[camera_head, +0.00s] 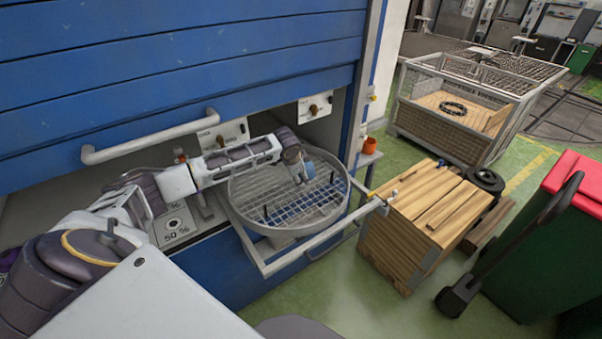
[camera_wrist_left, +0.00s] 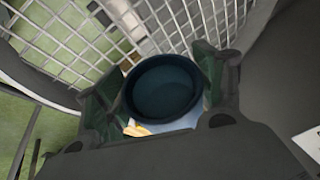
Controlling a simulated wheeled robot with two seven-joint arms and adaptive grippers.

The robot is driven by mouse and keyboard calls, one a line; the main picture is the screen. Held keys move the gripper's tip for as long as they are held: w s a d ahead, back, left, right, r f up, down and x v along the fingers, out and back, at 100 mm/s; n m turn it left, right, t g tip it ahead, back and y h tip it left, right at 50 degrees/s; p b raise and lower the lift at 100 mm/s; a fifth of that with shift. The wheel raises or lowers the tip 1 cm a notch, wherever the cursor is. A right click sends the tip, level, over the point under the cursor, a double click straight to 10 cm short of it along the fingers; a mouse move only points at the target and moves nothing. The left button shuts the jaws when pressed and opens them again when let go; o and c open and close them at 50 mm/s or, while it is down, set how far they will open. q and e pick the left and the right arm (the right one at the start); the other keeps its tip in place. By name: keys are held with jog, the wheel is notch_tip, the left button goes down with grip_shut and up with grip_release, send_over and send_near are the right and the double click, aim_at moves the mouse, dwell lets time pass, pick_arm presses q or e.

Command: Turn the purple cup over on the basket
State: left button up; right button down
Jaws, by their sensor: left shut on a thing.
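The basket (camera_head: 341,212) is a round metal wire-mesh tray on a pulled-out frame at the blue machine. My left gripper (camera_head: 299,172) reaches in from the left and is over the mesh. In the left wrist view its fingers are shut on a round cup (camera_wrist_left: 163,92), which looks dark blue there rather than clearly purple. The cup's open mouth faces the wrist camera. The mesh (camera_wrist_left: 62,42) shows behind the cup; whether the cup touches it I cannot tell. In the head view the cup is mostly merged with the gripper. My right gripper is not in view.
The blue shutter with a grey handle (camera_head: 150,140) hangs above the basket. A wooden crate (camera_head: 405,250) stands right of the basket. A mesh cage (camera_head: 450,125) is farther back.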

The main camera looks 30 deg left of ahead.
pick_arm(q)
jog(key=m+h, duration=0.1)
jog(key=m, duration=0.2)
jog(key=shift+s+a+h, duration=0.15)
jog(key=shift+a+h, duration=0.2)
jog(key=shift+h, duration=0.05)
jog(key=shift+a+r+m+h, duration=0.1)
jog(key=shift+r+m+h, duration=0.15)
jog(key=shift+m+h, duration=0.45)
jog(key=shift+a+r+m+h, duration=0.1)
jog(key=shift+r+m+h, duration=0.15)
jog(key=shift+m, duration=0.75)
jog(key=shift+f, duration=0.15)
jog(key=shift+f+b, duration=3.45)
jog(key=shift+f, duration=0.1)
jog(key=shift+f+b, duration=0.4)
jog(key=shift+f, duration=1.4)
jog(key=shift+f, duration=0.15)
